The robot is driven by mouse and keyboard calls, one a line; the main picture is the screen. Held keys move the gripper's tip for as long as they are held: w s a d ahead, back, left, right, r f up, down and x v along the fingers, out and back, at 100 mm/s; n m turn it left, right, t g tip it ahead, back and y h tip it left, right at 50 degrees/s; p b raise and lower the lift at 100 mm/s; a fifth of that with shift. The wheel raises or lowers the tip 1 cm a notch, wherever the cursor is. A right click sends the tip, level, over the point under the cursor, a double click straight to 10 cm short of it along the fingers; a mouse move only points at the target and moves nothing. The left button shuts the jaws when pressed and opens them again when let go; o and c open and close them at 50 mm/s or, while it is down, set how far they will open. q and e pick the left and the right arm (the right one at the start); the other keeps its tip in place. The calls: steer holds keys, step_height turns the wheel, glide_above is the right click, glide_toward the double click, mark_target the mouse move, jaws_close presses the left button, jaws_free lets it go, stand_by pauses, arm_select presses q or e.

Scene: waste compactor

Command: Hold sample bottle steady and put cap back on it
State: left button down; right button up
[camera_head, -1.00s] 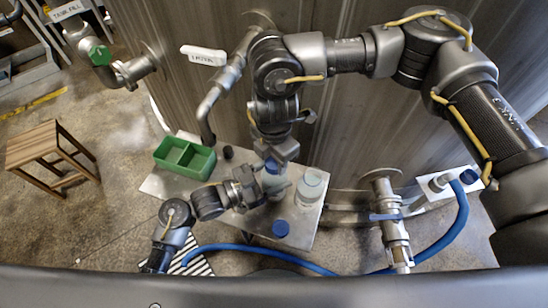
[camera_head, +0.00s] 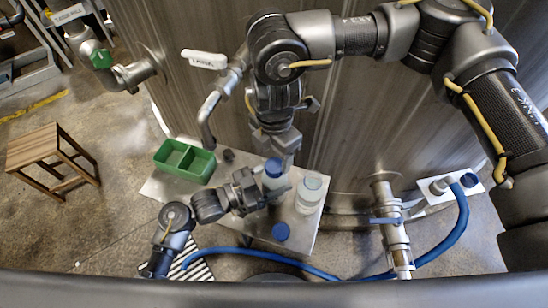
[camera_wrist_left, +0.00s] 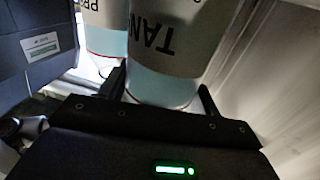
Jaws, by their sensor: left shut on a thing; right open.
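A sample bottle (camera_head: 276,188) with a blue cap (camera_head: 273,166) on its top stands upright on the metal table. My left gripper (camera_head: 264,192) is shut around its body from the left. In the left wrist view the held bottle (camera_wrist_left: 165,75), lettered "TAN", sits between the fingers with pale liquid inside. My right gripper (camera_head: 287,160) is open, pointing down just beside and above the blue cap; a gap to the cap is hard to judge. Whether the cap is fully seated cannot be told.
A second bottle (camera_head: 309,193) with a pale top stands close to the right. A loose blue cap (camera_head: 281,232) lies near the table's front edge. A green divided tray (camera_head: 186,160) and a small dark cap-like piece (camera_head: 229,155) are at the left. A bent pipe (camera_head: 208,118) hangs above the table.

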steer(key=shift+r, duration=0.15)
steer(key=shift+c, duration=0.3)
steer(key=shift+w+r, duration=0.15)
steer(key=shift+r, duration=0.05)
steer(key=r+n, duration=0.1)
steer(key=n, duration=0.2)
steer(key=w+r+n, duration=0.1)
steer(key=n, duration=0.2)
steer(key=d+r+n+t, duration=0.1)
steer(key=r+n, duration=0.1)
steer(key=n, duration=0.1)
steer(key=shift+w, duration=0.4)
steer(key=n, duration=0.2)
steer(key=s+n, duration=0.1)
steer(key=n, duration=0.1)
steer(key=shift+s+a+f+g, duration=0.1)
steer(key=shift+a+f+g, duration=0.2)
steer(key=shift+f, duration=0.1)
steer(key=n, duration=0.3)
steer(key=shift+s+a+f+n, duration=0.1)
steer(key=shift+s+a+n, duration=0.1)
steer(key=shift+s+n, duration=0.2)
